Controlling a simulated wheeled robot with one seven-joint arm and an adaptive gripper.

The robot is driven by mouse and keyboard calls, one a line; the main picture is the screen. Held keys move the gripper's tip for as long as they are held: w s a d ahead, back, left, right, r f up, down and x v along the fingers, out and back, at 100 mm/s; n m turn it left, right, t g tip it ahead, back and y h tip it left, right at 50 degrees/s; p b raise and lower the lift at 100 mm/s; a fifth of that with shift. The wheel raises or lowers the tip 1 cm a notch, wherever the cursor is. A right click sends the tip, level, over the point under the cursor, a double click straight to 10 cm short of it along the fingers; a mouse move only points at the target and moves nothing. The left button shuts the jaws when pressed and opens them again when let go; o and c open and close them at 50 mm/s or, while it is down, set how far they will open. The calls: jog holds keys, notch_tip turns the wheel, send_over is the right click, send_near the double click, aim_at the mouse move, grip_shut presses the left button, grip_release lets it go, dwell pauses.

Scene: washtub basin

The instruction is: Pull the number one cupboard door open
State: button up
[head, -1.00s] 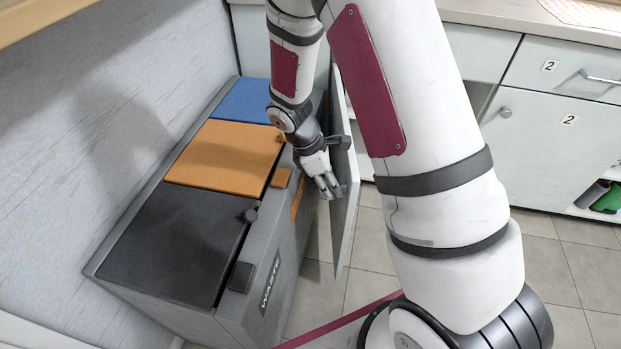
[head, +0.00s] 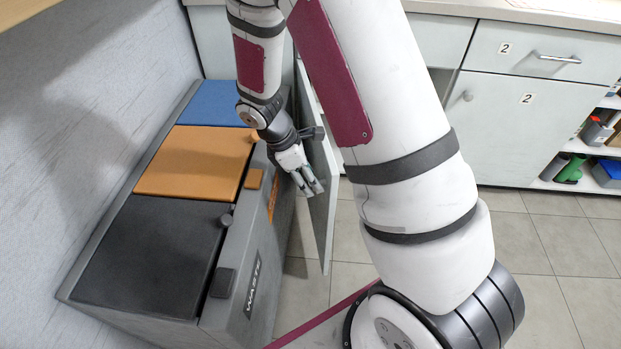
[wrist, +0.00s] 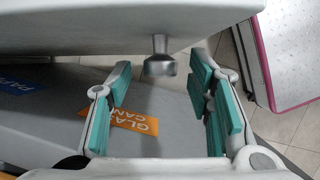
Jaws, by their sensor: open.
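The open cupboard door (head: 321,205) stands swung out beside the waste bin, seen nearly edge-on in the head view. No number shows on it. In the wrist view its pale panel (wrist: 130,22) spans the top, with a round grey knob (wrist: 160,62) pointing down from it. My gripper (head: 312,188) is beside the door on the bin side, fingers pointing down and toward it. In the wrist view my gripper (wrist: 160,92) is open, with its teal-padded fingers on either side below the knob. The knob lies between them in the picture; no contact is visible.
The waste bin, with blue (head: 222,102), orange (head: 196,160) and black (head: 150,253) lids, stands close left of the door. Cupboard door number 2 (head: 510,130) is shut at the right. Open shelves (head: 585,170) hold items. Tiled floor (head: 520,270) is clear at right.

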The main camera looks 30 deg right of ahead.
jog(key=v, duration=1)
jog(key=shift+r, duration=0.4)
jog(key=shift+a, duration=0.1)
